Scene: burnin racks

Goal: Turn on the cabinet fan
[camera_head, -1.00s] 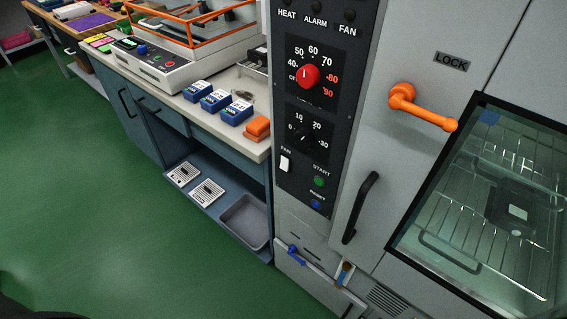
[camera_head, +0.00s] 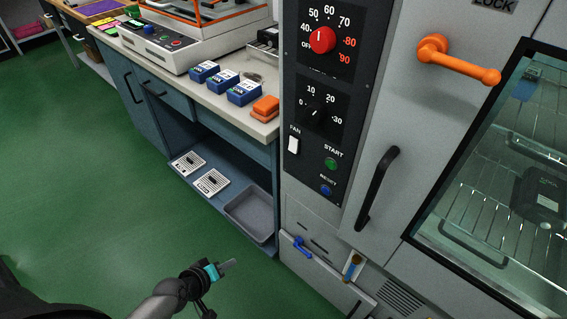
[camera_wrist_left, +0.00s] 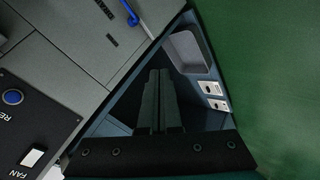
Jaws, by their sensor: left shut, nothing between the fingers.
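The cabinet's control panel (camera_head: 293,181) carries a white FAN rocker switch (camera_head: 293,145), with a red temperature knob (camera_head: 322,39) and a black timer dial (camera_head: 314,113) above it. A green START button (camera_head: 331,163) and a blue RESET button (camera_head: 326,189) sit to its lower right. The switch also shows at the lower left of the left wrist view (camera_wrist_left: 32,157). My left gripper (camera_head: 228,265) is low in front of the bench, well below and left of the switch, touching nothing. Its fingers (camera_wrist_left: 158,95) are together and empty. My right gripper is out of view.
An orange lock handle (camera_head: 458,60) and a black door handle (camera_head: 378,188) stick out from the cabinet. A blue lever (camera_head: 303,246) is low on its front. A grey tray (camera_head: 250,213) sits on the bench's lower shelf. The green floor at left is clear.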

